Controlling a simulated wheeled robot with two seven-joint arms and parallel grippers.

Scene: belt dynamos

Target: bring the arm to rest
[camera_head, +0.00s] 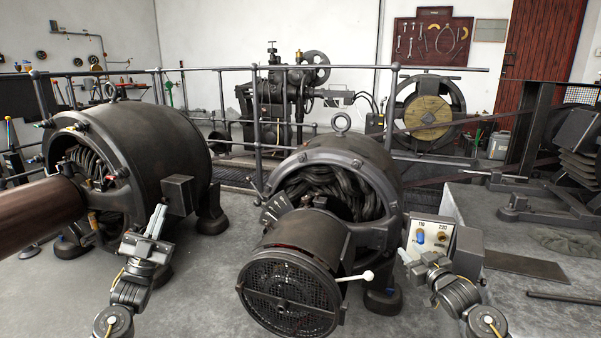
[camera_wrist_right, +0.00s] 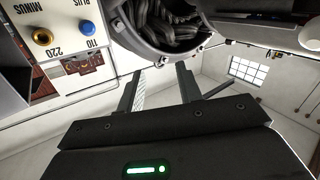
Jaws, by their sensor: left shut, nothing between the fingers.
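My left gripper (camera_head: 157,217) is shut and empty, pointing up in front of the left dynamo (camera_head: 150,150) in the head view. My right gripper (camera_head: 404,255) stands just in front of the lower left part of the control box (camera_head: 441,233), which is marked 110 and 220. In the right wrist view my right gripper (camera_wrist_right: 161,80) shows two fingers apart with nothing between them. The box (camera_wrist_right: 75,68) shows there with a blue and a brass knob. I cannot tell whether the right gripper touches the box.
The middle dynamo (camera_head: 300,255), with its mesh end and white-knobbed lever (camera_head: 367,275), stands between my arms. A metal railing (camera_head: 230,69) runs behind. A bench (camera_head: 500,235) with machinery stands at right.

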